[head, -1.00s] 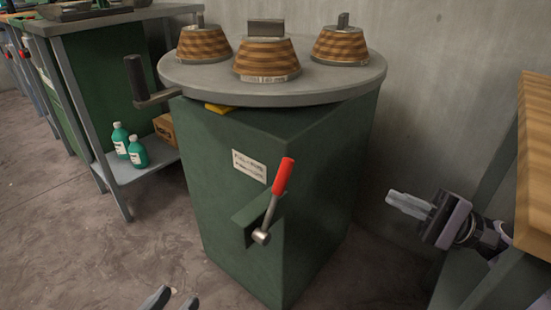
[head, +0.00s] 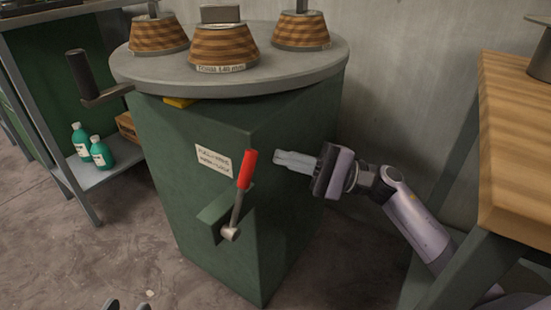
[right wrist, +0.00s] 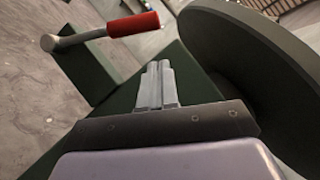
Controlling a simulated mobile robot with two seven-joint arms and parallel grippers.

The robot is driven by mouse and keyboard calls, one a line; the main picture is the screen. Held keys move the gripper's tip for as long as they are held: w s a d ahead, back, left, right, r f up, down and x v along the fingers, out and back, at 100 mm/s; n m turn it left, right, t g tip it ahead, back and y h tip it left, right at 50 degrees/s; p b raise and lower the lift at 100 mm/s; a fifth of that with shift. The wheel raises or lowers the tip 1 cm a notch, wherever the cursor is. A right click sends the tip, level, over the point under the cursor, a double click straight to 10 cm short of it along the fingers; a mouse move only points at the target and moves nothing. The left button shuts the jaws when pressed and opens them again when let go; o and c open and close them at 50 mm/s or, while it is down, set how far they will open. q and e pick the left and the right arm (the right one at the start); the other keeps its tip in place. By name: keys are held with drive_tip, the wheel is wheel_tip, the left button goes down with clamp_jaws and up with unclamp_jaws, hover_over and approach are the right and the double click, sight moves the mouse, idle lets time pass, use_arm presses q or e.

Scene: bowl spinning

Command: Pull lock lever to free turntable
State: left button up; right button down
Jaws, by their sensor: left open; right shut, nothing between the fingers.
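The lock lever (head: 239,188) has a red grip and a grey metal arm. It is mounted on a bracket on the front of the green cabinet (head: 190,150) and leans up and slightly right. The grey round turntable (head: 150,76) lies on top of the cabinet. My right gripper (head: 277,158) is shut and empty, a short way right of the red grip and apart from it. In the right wrist view, the lever (right wrist: 130,25) shows above and left of the shut fingers (right wrist: 157,68). My left gripper (head: 127,305) is open at the bottom edge, only its fingertips visible.
Several striped wooden forms (head: 224,48) stand on the turntable. A crank handle (head: 88,75) sticks out at its left. A wooden-topped bench (head: 510,140) stands close on the right. A shelf with green bottles (head: 101,151) is at left. The floor in front is clear.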

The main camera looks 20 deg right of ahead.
drive_tip(key=shift+s+a+r, duration=0.25)
drive_tip(key=shift+a+r, duration=0.05)
drive_tip(key=shift+a, duration=0.25)
drive_tip(key=shift+s+a+r, duration=0.2)
drive_tip(key=shift+a+r, duration=0.15)
drive_tip(key=shift+a, duration=0.15)
drive_tip(key=shift+s+a+r, duration=0.25)
drive_tip(key=shift+a+r, duration=0.05)
drive_tip(key=shift+a, duration=0.25)
drive_tip(key=shift+a+r, duration=0.1)
